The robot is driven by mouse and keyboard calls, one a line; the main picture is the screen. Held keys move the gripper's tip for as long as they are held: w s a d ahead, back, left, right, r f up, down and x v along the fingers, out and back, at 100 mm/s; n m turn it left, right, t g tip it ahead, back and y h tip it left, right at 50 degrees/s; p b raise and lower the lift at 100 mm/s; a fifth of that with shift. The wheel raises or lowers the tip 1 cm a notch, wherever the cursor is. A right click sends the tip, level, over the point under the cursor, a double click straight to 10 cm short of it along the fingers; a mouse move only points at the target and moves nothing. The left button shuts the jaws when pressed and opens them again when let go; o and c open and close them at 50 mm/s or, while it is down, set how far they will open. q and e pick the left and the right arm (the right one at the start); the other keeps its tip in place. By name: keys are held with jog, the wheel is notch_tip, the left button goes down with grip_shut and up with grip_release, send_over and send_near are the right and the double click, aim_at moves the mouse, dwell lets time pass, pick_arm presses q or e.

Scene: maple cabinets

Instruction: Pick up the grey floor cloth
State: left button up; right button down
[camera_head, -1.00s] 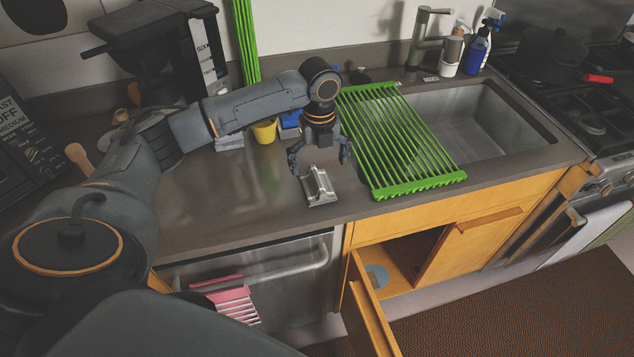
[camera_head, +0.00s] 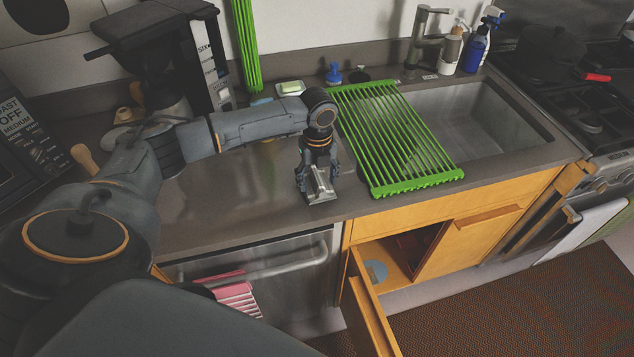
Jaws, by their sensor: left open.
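A small grey folded piece with a raised ridge, which looks like the grey floor cloth (camera_head: 322,196), lies on the dark countertop near its front edge, left of the green rack. My left gripper (camera_head: 319,178) points down over it, with one finger on each side of the ridge. The fingers are open; I cannot tell whether they touch the cloth. They hide part of its upper side. My right gripper is not in view.
A green roll-up rack (camera_head: 392,140) lies partly over the sink (camera_head: 470,115). A coffee maker (camera_head: 165,50) stands behind my left arm. A cabinet door (camera_head: 368,315) hangs open below the counter. The countertop (camera_head: 235,195) left of the cloth is clear.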

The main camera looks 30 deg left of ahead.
aim_at(316, 180)
pick_arm(q)
jog(key=shift+s, duration=0.3)
grip_shut()
jog(key=shift+d+f, duration=0.1)
jog(key=shift+f, duration=0.2)
jog(key=shift+w+r+b, duration=0.15)
jog(key=shift+r+b, duration=0.4)
jog(key=r, duration=0.2)
jog(key=r+b, duration=0.1)
jog(key=shift+s, duration=0.25)
jog(key=s+d+r+b, duration=0.2)
jog(key=s+d+r, duration=0.3)
jog(key=s+r, duration=0.4)
jog(key=s, duration=0.3)
jog(key=shift+r, duration=0.2)
